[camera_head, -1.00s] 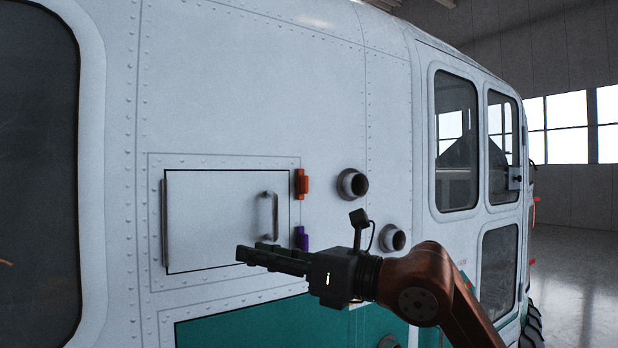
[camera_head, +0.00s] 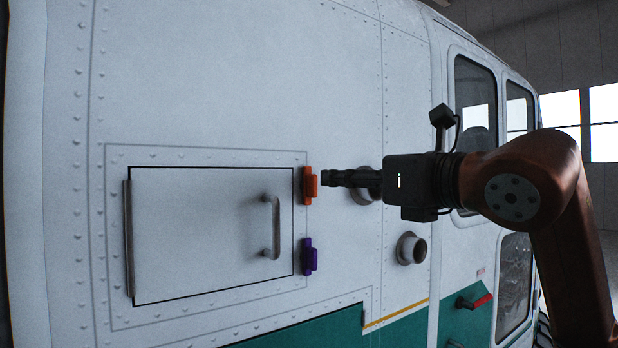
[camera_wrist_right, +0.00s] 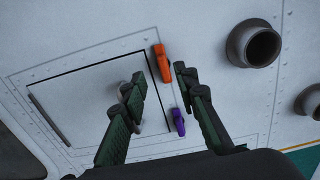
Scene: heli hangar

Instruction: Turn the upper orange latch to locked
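The upper orange latch (camera_head: 310,185) sits on the right edge of the closed white hatch (camera_head: 200,225), near its top corner. It stands upright along the edge in the head view. My right gripper (camera_head: 326,178) is just right of the orange latch, pointing at it, with no clear contact. In the right wrist view the two fingers (camera_wrist_right: 158,82) are spread apart and empty, and the orange latch (camera_wrist_right: 161,62) shows beyond and between their tips. The lower purple latch (camera_head: 309,256) is below the orange one and also shows in the wrist view (camera_wrist_right: 178,121). My left gripper is out of view.
A grey handle (camera_head: 274,227) stands out from the hatch, left of the latches. Two round pipe stubs project from the wall to the right: one partly behind my right gripper, the other lower (camera_head: 411,248). A red-and-black handle (camera_head: 475,301) is farther right.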

